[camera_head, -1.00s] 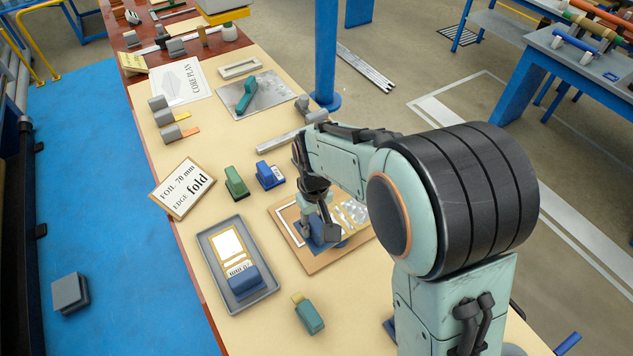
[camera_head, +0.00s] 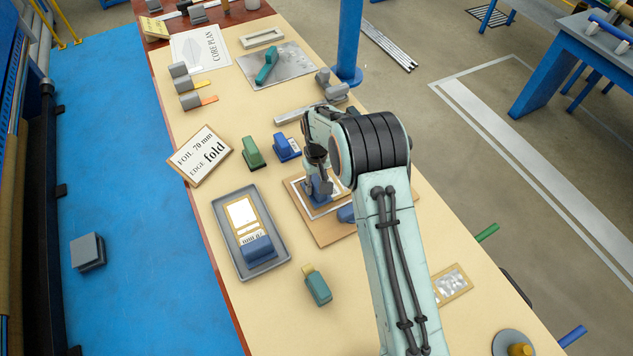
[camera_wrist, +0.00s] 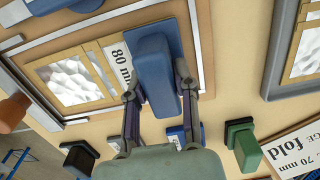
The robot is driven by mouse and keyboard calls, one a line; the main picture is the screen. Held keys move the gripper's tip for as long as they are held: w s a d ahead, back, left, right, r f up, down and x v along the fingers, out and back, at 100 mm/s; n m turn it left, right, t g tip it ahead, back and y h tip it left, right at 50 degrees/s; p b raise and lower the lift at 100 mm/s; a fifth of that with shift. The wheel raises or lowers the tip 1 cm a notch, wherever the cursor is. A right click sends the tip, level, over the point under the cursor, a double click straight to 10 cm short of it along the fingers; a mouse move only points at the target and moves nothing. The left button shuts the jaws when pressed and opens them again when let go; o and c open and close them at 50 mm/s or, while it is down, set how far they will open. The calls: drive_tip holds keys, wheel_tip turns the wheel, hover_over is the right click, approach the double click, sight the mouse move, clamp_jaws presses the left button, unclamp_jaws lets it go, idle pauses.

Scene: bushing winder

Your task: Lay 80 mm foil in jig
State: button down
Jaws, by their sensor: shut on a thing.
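My gripper (camera_head: 318,194) is shut on the blue grip block of the 80 mm foil, over the jig board. In the wrist view, its two fingers (camera_wrist: 160,88) press the sides of the blue block (camera_wrist: 153,45). The foil (camera_wrist: 70,82) is a crinkled silver sheet with tan borders and an "80 mm" label (camera_wrist: 119,62). It appears flat within the jig's pale rails (camera_wrist: 55,38); I cannot tell whether it touches the board. In the head view, the jig (camera_head: 308,220) is a tan board with a white outline, and my arm hides most of the foil.
A grey tray (camera_head: 226,238) left of the jig holds another foil with a blue block. A green block (camera_head: 252,153) and a blue block (camera_head: 287,147) stand behind. A "FOIL 70 mm EDGE fold" sign (camera_head: 201,156) lies left. A teal block (camera_head: 318,287) sits in front.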

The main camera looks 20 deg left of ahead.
drive_tip(key=c, duration=0.9)
unclamp_jaws()
drive_tip(key=shift+f, duration=0.15)
drive_tip(key=shift+o, duration=0.2)
